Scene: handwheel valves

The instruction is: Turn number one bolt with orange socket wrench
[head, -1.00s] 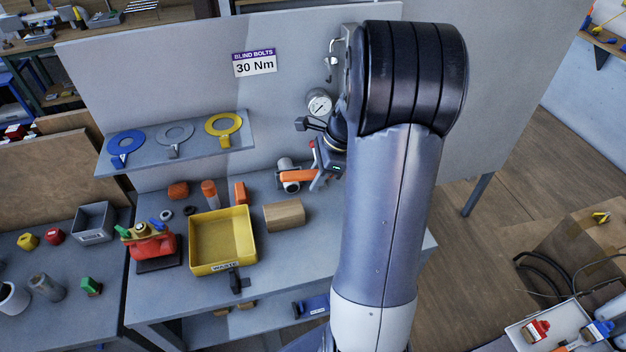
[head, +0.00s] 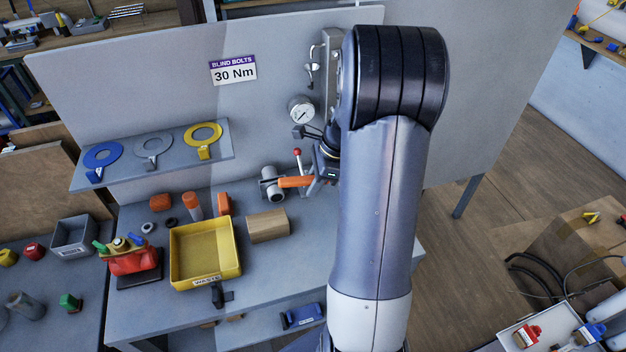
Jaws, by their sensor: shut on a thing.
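My gripper (head: 318,183) is at the right of the bench, partly hidden behind my arm. It is shut on an orange-handled tool (head: 296,182), which looks like the orange socket wrench and points left. The tool's left end is at or in front of a grey pipe fitting (head: 268,187); I cannot tell whether they touch. A lever with a red ball (head: 297,152) stands just above the tool. The number one bolt and any numbers on bolts cannot be made out. A sign (head: 233,71) on the panel reads "BLIND BOLTS 30 Nm".
A yellow waste tray (head: 238,268), a wooden block (head: 268,226) and orange pieces (head: 193,206) stand on the bench left of my gripper. A round gauge (head: 301,110) is on the panel above. A shelf (head: 218,163) holds blue, grey and yellow rings.

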